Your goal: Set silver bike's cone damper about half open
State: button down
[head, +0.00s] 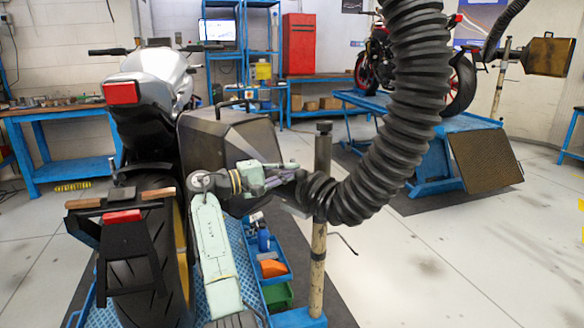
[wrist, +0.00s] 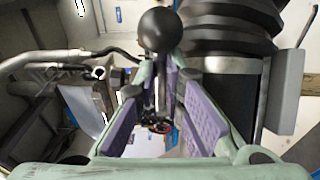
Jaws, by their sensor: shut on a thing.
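The silver bike (head: 160,72) stands at the left in the head view, its rear toward me. The dark exhaust cone (head: 225,135) is beside its rear, joined to a thick black ribbed hose (head: 412,110). My gripper (head: 288,172) is at the narrow hose end of the cone. In the wrist view, the purple-padded fingers of my gripper (wrist: 161,75) are closed around the thin stem of the damper lever, just below its round black knob (wrist: 161,31). In the head view the lever is hidden or too small to make out. The damper flap is not visible, so its opening cannot be told.
An upright post (head: 319,240) stands right of my gripper, close to the hose. Blue and green trays (head: 277,295) lie low beside the bike lift. A red bike (head: 380,55) is on a blue lift behind. The floor at right is clear.

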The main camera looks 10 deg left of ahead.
jog(key=shift+a+r+m+g+h+p, duration=0.15)
jog(key=shift+a+m+g+h+p, duration=0.4)
jog(key=shift+g, duration=0.25)
jog(key=shift+d, duration=0.1)
jog(key=c, duration=2)
grip_release()
jog(key=shift+w, duration=0.1)
jog(key=shift+o, duration=0.2)
